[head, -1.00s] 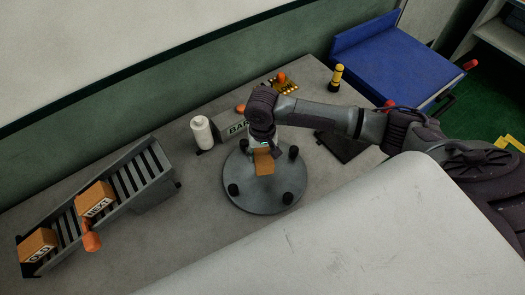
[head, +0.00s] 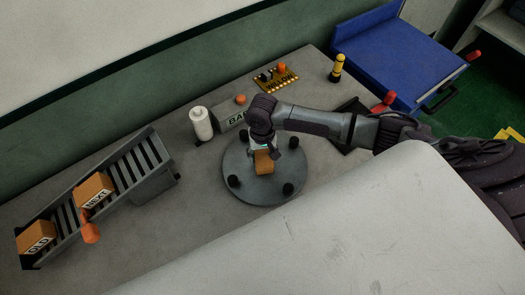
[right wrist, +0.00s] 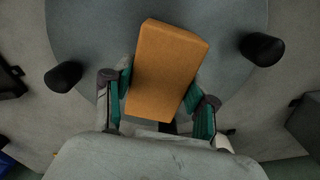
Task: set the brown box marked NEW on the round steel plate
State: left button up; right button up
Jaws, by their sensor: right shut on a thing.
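A brown box (head: 264,164) is in my right gripper (head: 262,149), over the middle of the round steel plate (head: 262,196). The right wrist view shows the box (right wrist: 165,70) between the two green-padded fingers of the right gripper (right wrist: 161,98), turned slightly. No lettering shows on its visible faces, so I cannot read its mark. I cannot tell whether its underside touches the plate (right wrist: 85,30). Several black knobs stand around the plate's rim, clear of the box. My left gripper is in neither view.
A slatted rack (head: 152,178) at left holds a box marked NEXT (head: 93,190) and one marked OLD (head: 37,237). A white cylinder (head: 201,124), grey labelled block (head: 229,118), gold board (head: 277,78) and yellow-black post (head: 337,68) stand behind the plate.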

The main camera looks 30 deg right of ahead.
aim_at(262, 154)
jog(key=shift+f, duration=0.45)
dwell(0.4)
jog(key=o, duration=1.6)
jog(key=shift+r, duration=0.1)
notch_tip(262, 154, up, 12)
jog(key=shift+f, duration=0.1)
